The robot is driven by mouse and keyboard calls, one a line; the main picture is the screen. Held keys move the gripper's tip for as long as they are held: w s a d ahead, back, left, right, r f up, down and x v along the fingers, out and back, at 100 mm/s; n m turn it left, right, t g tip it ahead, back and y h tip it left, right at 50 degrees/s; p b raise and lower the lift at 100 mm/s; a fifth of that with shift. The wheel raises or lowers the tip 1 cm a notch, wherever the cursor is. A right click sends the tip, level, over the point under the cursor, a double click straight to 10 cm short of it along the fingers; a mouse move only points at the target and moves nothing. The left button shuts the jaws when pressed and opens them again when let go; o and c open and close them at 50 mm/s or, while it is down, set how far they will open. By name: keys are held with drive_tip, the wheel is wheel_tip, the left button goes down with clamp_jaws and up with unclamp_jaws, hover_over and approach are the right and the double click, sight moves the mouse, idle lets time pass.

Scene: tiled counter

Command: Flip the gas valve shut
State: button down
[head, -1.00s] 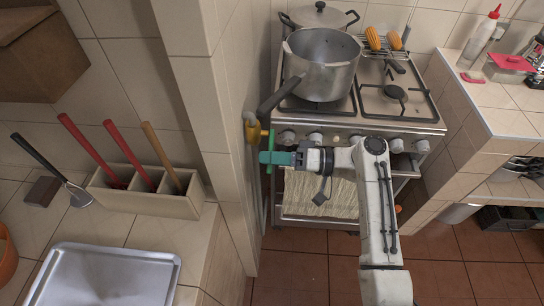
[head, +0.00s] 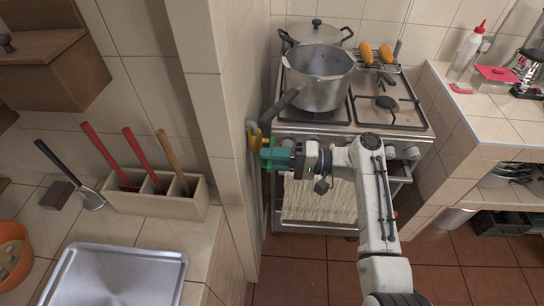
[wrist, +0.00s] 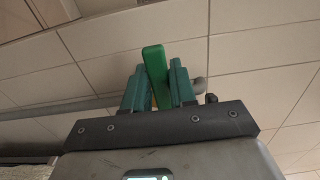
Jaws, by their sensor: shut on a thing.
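The gas valve has a yellow body (head: 254,139) on a pipe at the tiled wall edge, left of the stove, in the head view. Its green lever (wrist: 155,75) stands between my teal fingers in the wrist view, slightly tilted relative to them. My gripper (wrist: 158,85) is shut on the green lever. In the head view my gripper (head: 270,157) reaches left to the valve, and its fingers hide much of the lever. The valve's inner position cannot be seen.
A large pot (head: 318,80) stands on the stove (head: 390,122), its dark handle (head: 280,108) jutting toward the valve just above my gripper. The tiled wall corner (head: 232,170) is close on the left. A cloth (head: 318,200) hangs on the stove front.

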drive_tip(key=shift+w+r, duration=0.1)
idle(0.3)
drive_tip(key=c, duration=1)
unclamp_jaws()
drive_tip(key=shift+d, duration=0.1)
drive_tip(key=d+b, duration=0.2)
drive_tip(key=d, duration=0.8)
drive_tip(key=shift+s+d+b, duration=0.2)
drive_tip(key=shift+d+b, duration=0.15)
